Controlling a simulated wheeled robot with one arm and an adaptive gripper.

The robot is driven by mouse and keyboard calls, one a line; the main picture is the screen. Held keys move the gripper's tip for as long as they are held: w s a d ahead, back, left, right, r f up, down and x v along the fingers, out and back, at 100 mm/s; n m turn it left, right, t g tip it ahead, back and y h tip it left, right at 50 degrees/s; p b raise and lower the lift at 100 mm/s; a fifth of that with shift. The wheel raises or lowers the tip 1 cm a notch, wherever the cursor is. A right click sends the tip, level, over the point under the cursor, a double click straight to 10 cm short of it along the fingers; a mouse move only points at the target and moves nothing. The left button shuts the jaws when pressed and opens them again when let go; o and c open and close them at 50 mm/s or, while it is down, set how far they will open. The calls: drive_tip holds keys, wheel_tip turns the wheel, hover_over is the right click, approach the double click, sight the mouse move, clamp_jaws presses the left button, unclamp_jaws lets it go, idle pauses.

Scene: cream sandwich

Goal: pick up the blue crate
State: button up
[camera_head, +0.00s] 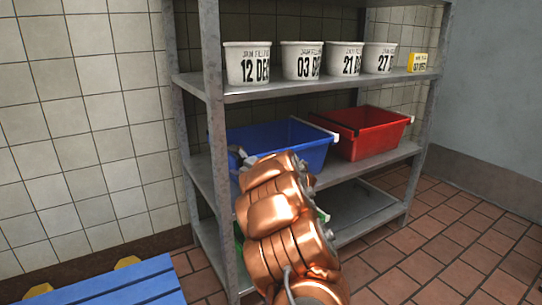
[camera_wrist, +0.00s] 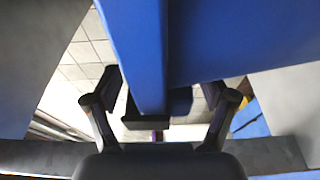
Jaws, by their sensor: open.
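The blue crate (camera_head: 290,138) stands on the middle shelf at its left side, partly hidden behind my copper arm. In the wrist view the blue crate (camera_wrist: 240,40) fills the upper middle and right, very close. My gripper (camera_wrist: 163,92) is open, with one finger on each side of a narrow blue edge of the crate. Whether either finger touches the edge cannot be told. In the head view my gripper (camera_head: 240,158) is at the crate's left end, mostly hidden by the arm.
A red crate (camera_head: 372,132) stands right beside the blue one. White labelled tubs (camera_head: 246,64) and a small yellow box (camera_head: 417,62) stand on the shelf above. Grey shelf posts (camera_head: 213,120) flank the arm. A blue slatted platform (camera_head: 125,287) lies at lower left.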

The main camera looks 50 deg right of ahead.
drive_tip(key=shift+w, duration=0.9)
clamp_jaws()
